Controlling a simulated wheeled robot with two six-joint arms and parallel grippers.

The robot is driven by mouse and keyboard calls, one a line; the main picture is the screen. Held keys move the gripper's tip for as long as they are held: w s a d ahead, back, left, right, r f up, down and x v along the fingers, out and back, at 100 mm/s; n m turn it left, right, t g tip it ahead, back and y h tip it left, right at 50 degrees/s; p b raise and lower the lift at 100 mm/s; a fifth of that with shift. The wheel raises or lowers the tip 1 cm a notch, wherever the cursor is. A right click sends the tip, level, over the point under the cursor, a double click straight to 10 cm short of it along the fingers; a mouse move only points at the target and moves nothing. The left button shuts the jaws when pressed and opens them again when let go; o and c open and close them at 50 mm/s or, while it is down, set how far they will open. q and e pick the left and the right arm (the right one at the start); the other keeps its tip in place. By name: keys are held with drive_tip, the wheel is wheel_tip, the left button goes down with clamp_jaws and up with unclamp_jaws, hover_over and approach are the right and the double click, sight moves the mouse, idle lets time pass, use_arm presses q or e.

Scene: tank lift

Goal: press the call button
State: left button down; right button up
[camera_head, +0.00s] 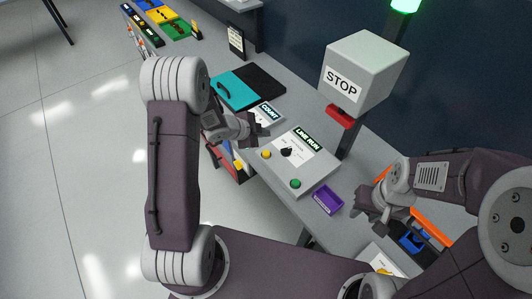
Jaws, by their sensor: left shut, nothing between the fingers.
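A grey panel box (312,183) labelled LINE RUN sits on the bench. It carries a yellow button (266,154), a black knob (287,152) and a green button (295,183). I cannot read which button is the call button. Another yellow button (239,165) shows lower, to the left of the panel. My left gripper (262,131) is shut and empty, near the panel's upper left end and in front of the COUNT box (268,115). My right gripper (360,203) is to the right of the panel, by the purple tray; its finger gap is unclear.
A white STOP box (364,72) with a red part (340,117) below it stands behind the panel. A purple tray (327,200) lies at the panel's right end. A teal folder (234,89), a small black sign (236,41) and coloured bins (174,25) are farther back.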

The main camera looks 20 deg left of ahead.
use_arm(q)
drive_tip(key=b, duration=0.7)
hover_over(264, 154)
wheel_tip(264, 154, down, 8)
drive_tip(key=shift+s+r, duration=0.1)
drive_tip(key=shift+f+b, duration=0.4)
drive_tip(key=shift+f, duration=0.1)
drive_tip(key=shift+f, duration=0.1)
idle(0.9)
drive_tip(key=shift+f+b, duration=0.25)
drive_tip(key=shift+b, duration=0.05)
drive_tip(key=shift+f+b, duration=0.45)
drive_tip(key=shift+f, duration=0.1)
idle(0.6)
drive_tip(key=shift+r, duration=0.1)
drive_tip(key=shift+r+p, duration=0.85)
drive_tip(key=shift+p, duration=0.1)
